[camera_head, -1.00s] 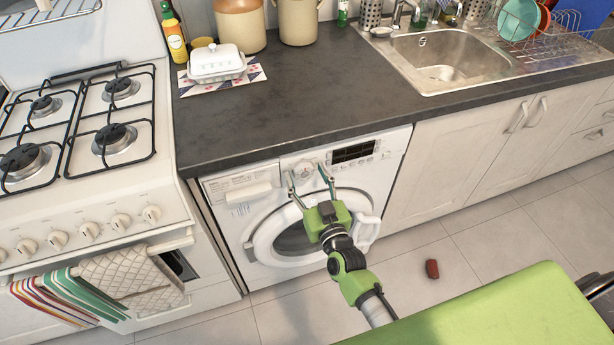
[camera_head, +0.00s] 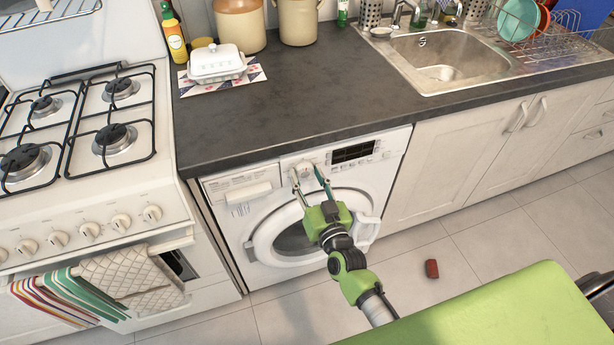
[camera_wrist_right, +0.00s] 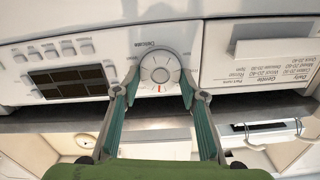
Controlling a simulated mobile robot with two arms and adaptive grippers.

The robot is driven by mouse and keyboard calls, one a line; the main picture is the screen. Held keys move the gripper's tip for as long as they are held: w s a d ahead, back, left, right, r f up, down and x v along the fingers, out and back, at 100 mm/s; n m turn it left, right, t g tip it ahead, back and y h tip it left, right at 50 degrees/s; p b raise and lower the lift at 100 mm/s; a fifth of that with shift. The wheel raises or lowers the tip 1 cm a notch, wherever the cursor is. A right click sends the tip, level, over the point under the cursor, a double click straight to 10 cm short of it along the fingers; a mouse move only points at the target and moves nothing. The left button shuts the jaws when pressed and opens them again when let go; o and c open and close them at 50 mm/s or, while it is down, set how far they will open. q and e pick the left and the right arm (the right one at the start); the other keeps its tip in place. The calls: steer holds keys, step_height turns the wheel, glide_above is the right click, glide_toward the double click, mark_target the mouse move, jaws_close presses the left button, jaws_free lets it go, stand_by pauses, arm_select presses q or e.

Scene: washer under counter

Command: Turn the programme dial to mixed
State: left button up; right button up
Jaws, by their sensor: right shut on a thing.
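The washing machine (camera_head: 232,225) stands under the dark counter, its door shut. Its round white programme dial (camera_head: 305,166) is on the top panel, left of a dark display. My right gripper (camera_head: 306,173) is shut on the dial, one finger on each side. In the right wrist view, which is upside down, the dial (camera_wrist_right: 160,68) lies between the fingertips (camera_wrist_right: 160,80). A red mark on the dial points toward the bottom of that view. My left gripper is not in view.
The counter (camera_head: 285,105) overhangs just above the panel. A white cooker (camera_head: 100,195) with knobs stands at the left, and cupboards (camera_head: 450,165) are at the right. A small reddish-brown object (camera_head: 432,268) lies on the tiled floor.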

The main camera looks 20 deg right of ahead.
steer(key=m, duration=0.3)
steer(key=shift+m, duration=0.3)
steer(key=m, duration=0.2)
steer(key=shift+d+m, duration=0.15)
steer(key=shift+m, duration=0.25)
steer(key=m, duration=0.3)
steer(key=shift+f+m+b, duration=0.15)
steer(key=shift+m+b, duration=0.15)
steer(key=shift+b, duration=0.1)
steer(key=shift+d+m+b, duration=0.1)
steer(key=shift+m+b, duration=0.3)
steer(key=shift+m, duration=1.5)
steer(key=o, duration=1.1)
